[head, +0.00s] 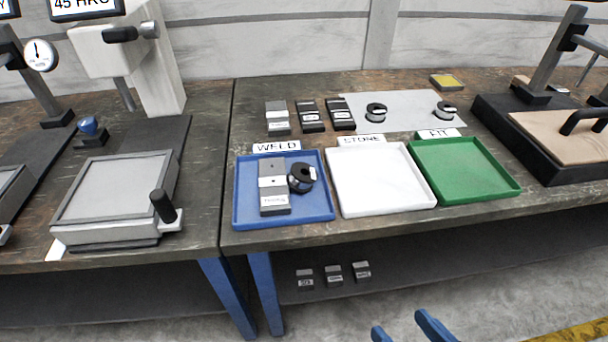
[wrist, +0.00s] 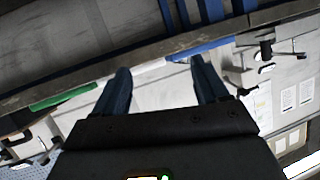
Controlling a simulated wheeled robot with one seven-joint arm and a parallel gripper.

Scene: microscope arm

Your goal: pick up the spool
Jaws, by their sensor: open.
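Three dark spools show in the head view. One spool (head: 302,178) is in the blue tray (head: 325,217) beside a grey labelled block. A second spool (head: 376,111) and a third spool (head: 445,109) are on the light grey mat (head: 410,107) behind the trays. My gripper (head: 408,328) shows only as blue fingertips at the bottom edge of the head view, in front of the bench and apart from all spools. In the wrist view my gripper (wrist: 160,72) is open, with nothing between its fingers. I cannot make out a spool in that view.
The white tray (head: 381,209) and green tray (head: 465,193) stand right of the blue tray. Several grey and dark blocks sit behind and on the lower shelf. A hardness tester (head: 160,60) is left; a black stand (head: 545,150) is right.

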